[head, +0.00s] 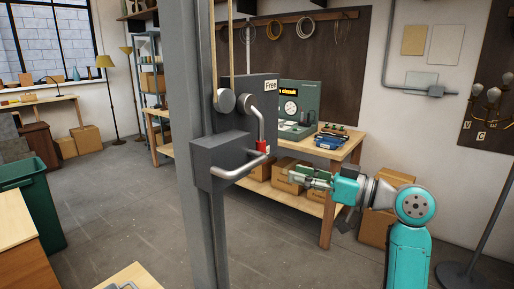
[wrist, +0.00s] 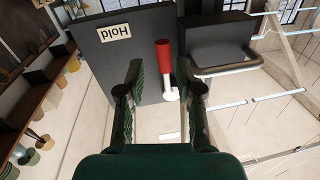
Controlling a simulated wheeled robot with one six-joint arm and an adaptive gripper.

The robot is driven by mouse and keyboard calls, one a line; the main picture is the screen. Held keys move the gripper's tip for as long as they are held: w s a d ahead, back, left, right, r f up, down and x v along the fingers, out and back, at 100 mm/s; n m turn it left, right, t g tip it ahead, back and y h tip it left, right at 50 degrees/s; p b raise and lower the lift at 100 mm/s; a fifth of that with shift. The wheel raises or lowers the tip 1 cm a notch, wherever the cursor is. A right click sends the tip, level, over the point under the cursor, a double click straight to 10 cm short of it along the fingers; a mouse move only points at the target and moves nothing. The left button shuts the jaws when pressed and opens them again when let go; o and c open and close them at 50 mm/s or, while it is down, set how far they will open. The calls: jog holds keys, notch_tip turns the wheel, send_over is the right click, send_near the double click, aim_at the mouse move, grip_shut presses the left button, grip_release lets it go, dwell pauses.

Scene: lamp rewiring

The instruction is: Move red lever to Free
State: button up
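The red lever has a pale curved arm with a red grip (head: 262,147), hanging down from its pivot on a dark grey plate (head: 262,100). A "Free" label (head: 271,85) sits at the plate's top, away from the red grip. In the wrist view the red grip (wrist: 163,55) is beside the plate's edge, near an upside-down "Hold" label (wrist: 115,31). My gripper (head: 303,178) is to the right of and below the grip in the head view. In the wrist view my gripper (wrist: 156,75) is open, its fingers apart with the grip beyond the gap, apparently not touched.
A grey post (head: 195,200) carries the plate and a box with a curved metal handle (head: 238,171) just left of the red grip. A workbench (head: 345,150) with a green device (head: 300,105) and cardboard boxes stands behind. Floor left of the post is mostly clear.

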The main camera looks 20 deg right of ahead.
jog(key=shift+n+g+y, duration=0.3)
jog(key=shift+n+g, duration=0.1)
jog(key=shift+n, duration=0.4)
jog(key=w+a+r, duration=0.1)
jog(key=w+a, duration=0.1)
jog(key=w+a+r, duration=0.1)
jog(key=w+a, duration=0.2)
jog(key=w+a+r, duration=0.2)
jog(key=shift+w+a, duration=0.3)
jog(key=shift+w, duration=0.05)
grip_shut()
